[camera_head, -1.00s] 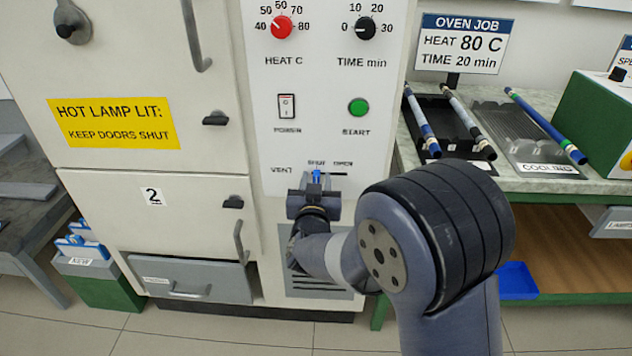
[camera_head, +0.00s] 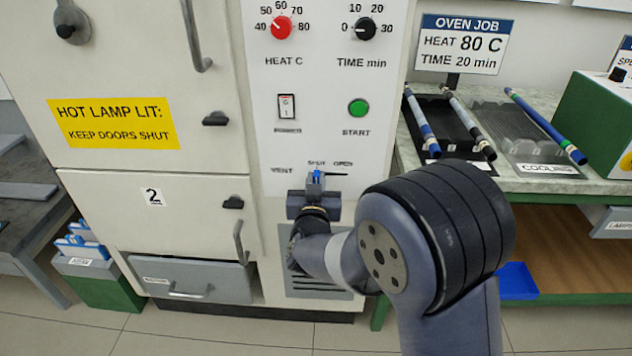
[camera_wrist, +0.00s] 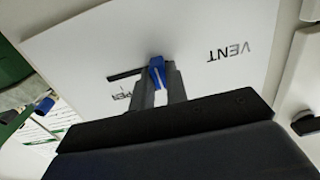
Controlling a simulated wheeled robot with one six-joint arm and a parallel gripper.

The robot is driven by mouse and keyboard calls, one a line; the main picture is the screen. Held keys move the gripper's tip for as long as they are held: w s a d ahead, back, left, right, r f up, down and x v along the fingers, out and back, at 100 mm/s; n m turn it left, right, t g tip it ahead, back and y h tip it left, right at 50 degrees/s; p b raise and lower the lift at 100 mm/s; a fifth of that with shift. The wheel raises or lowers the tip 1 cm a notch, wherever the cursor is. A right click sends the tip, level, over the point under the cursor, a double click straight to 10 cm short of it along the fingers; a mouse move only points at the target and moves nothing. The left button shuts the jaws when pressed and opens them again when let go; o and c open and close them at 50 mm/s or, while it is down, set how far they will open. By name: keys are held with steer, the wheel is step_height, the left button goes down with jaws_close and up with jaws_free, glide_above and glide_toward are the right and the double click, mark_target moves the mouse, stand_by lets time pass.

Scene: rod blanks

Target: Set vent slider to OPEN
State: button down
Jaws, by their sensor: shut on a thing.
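The vent slider (camera_wrist: 156,70) is a small blue knob on the white oven panel. In the wrist view a dark slot (camera_wrist: 125,75) runs from it toward the partly hidden OPEN label, and the VENT label is on the other side. In the head view the blue knob (camera_head: 316,175) is below the SHUT label, at the left part of the slot, with OPEN to its right. My gripper (camera_wrist: 158,86) is shut on the slider knob, one finger on each side. It also shows in the head view (camera_head: 315,188), in front of the panel.
Above the slider are a green START button (camera_head: 358,107), a power switch (camera_head: 287,106), a red heat dial (camera_head: 281,28) and a black time dial (camera_head: 366,28). A bench with trays (camera_head: 540,135) of rods stands to the right.

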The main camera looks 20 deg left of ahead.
steer(key=d+b, duration=0.1)
steer(key=d, duration=0.1)
steer(key=w+d+b, duration=0.1)
steer(key=d, duration=0.2)
steer(key=shift+w+d+f+b, duration=0.1)
steer(key=shift+w+f+b, duration=0.05)
steer(key=shift+b, duration=0.15)
steer(key=shift+w+d, duration=0.1)
steer(key=shift+d, duration=0.4)
steer(key=c, duration=1.5)
jaws_free()
steer(key=shift+d, duration=0.15)
steer(key=shift+o, duration=0.5)
steer(key=shift+s, duration=0.5)
glide_toward(345, 173)
steer(key=v, duration=0.4)
steer(key=shift+s+f+p, duration=0.1)
steer(key=shift+s+p, duration=0.1)
steer(key=shift+p, duration=0.2)
